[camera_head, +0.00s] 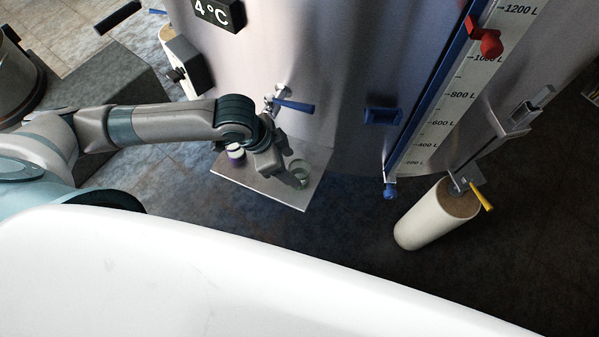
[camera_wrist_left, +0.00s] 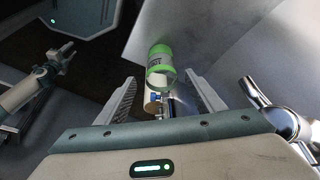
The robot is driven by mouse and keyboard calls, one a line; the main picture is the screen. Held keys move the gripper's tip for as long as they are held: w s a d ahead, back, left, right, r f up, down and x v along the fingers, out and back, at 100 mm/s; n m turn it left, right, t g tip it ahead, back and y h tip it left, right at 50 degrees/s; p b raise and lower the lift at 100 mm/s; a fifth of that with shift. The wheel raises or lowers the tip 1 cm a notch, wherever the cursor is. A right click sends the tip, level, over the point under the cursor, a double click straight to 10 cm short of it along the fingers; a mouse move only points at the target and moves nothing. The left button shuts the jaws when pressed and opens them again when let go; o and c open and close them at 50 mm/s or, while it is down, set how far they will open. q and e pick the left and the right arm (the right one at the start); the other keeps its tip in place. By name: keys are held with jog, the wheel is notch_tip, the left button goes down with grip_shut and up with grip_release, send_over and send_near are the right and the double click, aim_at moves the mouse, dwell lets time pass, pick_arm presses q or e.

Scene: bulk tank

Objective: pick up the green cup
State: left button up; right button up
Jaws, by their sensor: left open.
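The green cup (camera_head: 301,169) stands on a small metal shelf (camera_head: 292,200) at the foot of the steel tank in the head view. My left gripper (camera_head: 285,174) is just left of it, partly in front of it. In the left wrist view the green cup (camera_wrist_left: 160,56) lies ahead, with my left gripper's open fingers (camera_wrist_left: 161,82) to either side of its line. I cannot tell whether the cup is between the fingertips. Another arm with a gripper (camera_wrist_left: 62,55), likely my right, shows at the left of that view; its jaw state is unclear.
A white and purple container (camera_head: 235,151) stands on the shelf left of my gripper. A blue-handled valve (camera_head: 293,105) juts from the tank (camera_head: 340,60) above the shelf. A cream cylindrical leg (camera_head: 433,215) stands at right. The dark floor in front of the shelf is clear.

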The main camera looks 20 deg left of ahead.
aim_at(299, 174)
pick_arm(q)
jog(key=shift+x, duration=0.9)
pick_arm(e)
jog(key=shift+a+r, duration=0.25)
jog(key=shift+a, duration=0.1)
pick_arm(q)
jog(key=shift+p+x, duration=0.8)
jog(key=shift+x, duration=0.05)
jog(key=p+x, duration=0.1)
jog(key=x, duration=0.1)
jog(key=shift+w+f, duration=0.15)
jog(key=shift+f, duration=0.25)
jog(key=shift+d+f, duration=0.1)
jog(key=shift+f, duration=0.3)
pick_arm(e)
jog(key=shift+d+r, duration=0.25)
jog(key=shift+r, duration=1)
pick_arm(q)
jog(key=c, duration=1.1)
